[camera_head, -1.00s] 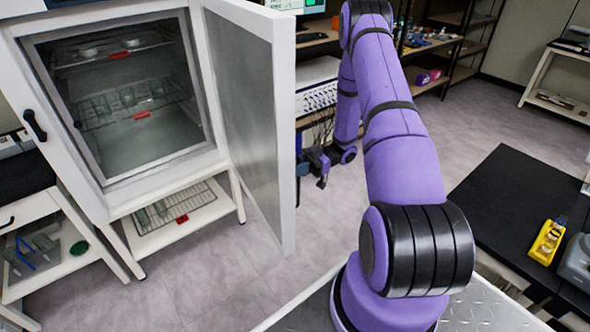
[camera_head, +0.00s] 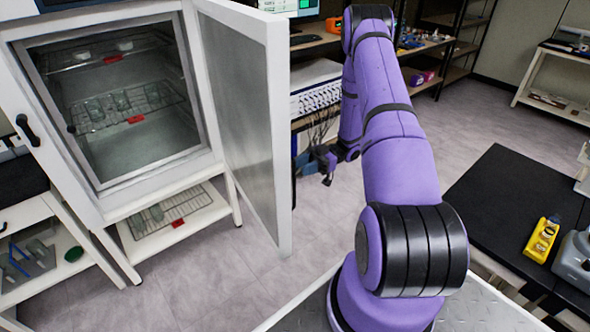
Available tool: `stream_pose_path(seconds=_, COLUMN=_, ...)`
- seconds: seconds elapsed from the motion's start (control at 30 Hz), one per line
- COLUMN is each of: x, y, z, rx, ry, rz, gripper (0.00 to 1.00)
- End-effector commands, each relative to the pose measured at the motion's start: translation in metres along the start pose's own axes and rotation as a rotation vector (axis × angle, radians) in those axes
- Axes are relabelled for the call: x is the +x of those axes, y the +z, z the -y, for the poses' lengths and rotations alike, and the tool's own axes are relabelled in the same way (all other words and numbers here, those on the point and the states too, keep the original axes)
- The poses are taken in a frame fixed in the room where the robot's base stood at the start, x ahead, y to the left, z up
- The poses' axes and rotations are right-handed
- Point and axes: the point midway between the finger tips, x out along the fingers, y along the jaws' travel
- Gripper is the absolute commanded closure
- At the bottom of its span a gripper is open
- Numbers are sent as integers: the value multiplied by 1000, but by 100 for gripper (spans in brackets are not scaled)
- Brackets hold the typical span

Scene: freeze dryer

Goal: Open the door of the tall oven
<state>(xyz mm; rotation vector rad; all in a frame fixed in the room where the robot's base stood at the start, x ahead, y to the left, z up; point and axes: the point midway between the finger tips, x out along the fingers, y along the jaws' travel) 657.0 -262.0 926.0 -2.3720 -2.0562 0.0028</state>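The tall white oven (camera_head: 110,200) stands at the left of the head view. Its door (camera_head: 247,110) is swung wide open to the right, with the inner metal panel showing. Inside the oven are wire racks (camera_head: 130,108) with glassware and red tags. My gripper (camera_head: 328,168) is just right of the door's edge, seen small beyond the door. It does not appear to touch the door. It is too small and dark to tell whether its fingers are open or shut.
A shelf unit (camera_head: 440,50) and a desk with a monitor (camera_head: 298,6) stand at the back. A black-topped table (camera_head: 500,200) with a yellow item (camera_head: 541,240) is at right. A low white stand (camera_head: 40,214) is left. Grey floor (camera_head: 235,265) is clear between.

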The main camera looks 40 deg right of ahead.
Motion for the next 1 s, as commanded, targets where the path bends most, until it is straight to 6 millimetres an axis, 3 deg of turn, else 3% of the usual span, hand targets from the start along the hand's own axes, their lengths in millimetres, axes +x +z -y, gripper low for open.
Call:
stream_pose_path(seconds=0.2, x=-40, y=0, z=0, rx=0, ry=2, rz=1, gripper=64)
stream_pose_path(seconds=0.4, x=-61, y=0, z=0, rx=2, ry=1, rz=1, gripper=64)
stream_pose_path(seconds=1.0, x=-65, y=0, z=0, rx=1, ry=0, rz=0, gripper=64)
